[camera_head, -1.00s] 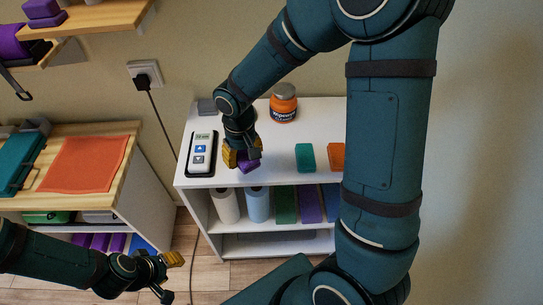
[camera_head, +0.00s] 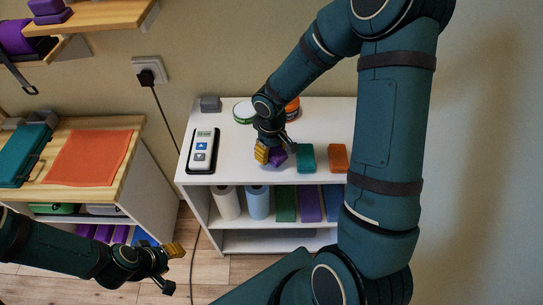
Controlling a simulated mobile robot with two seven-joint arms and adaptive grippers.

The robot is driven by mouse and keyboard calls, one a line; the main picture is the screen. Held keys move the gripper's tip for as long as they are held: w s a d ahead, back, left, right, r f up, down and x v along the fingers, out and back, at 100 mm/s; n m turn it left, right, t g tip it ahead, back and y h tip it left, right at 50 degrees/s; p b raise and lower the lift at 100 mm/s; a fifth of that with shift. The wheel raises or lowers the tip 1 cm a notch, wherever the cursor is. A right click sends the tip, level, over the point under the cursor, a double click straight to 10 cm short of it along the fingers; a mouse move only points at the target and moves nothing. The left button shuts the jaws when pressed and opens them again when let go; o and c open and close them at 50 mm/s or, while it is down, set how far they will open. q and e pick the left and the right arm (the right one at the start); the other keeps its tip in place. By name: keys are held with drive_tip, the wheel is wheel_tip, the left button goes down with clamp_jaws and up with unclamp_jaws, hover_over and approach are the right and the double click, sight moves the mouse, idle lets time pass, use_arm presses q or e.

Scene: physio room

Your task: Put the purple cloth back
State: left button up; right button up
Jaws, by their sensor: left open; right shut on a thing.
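A small purple cloth (camera_head: 279,158) is in my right gripper (camera_head: 269,154), over the white shelf top. It is partly hidden by the fingers. It is just left of a teal folded piece (camera_head: 306,158), with an orange one (camera_head: 338,157) further right. I cannot tell whether the purple cloth touches the shelf top. My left gripper (camera_head: 173,266) is open and empty at the lower left, above the floor.
The white shelf unit (camera_head: 228,165) carries a device with a display (camera_head: 203,149), a green-rimmed tub (camera_head: 243,112) and an orange jar (camera_head: 293,108) partly behind my arm. Rolls (camera_head: 227,203) stand below. A wooden bench with an orange cloth (camera_head: 92,157) is at left.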

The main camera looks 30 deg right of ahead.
sight(271, 157)
drive_tip(key=shift+f, duration=1.35)
drive_tip(key=shift+b, duration=0.3)
drive_tip(key=shift+f, duration=0.2)
drive_tip(key=o, duration=1.1)
drive_tip(key=shift+r, duration=0.25)
wheel_tip(271, 157, up, 12)
drive_tip(key=p, duration=0.2)
drive_tip(key=shift+p, duration=0.3)
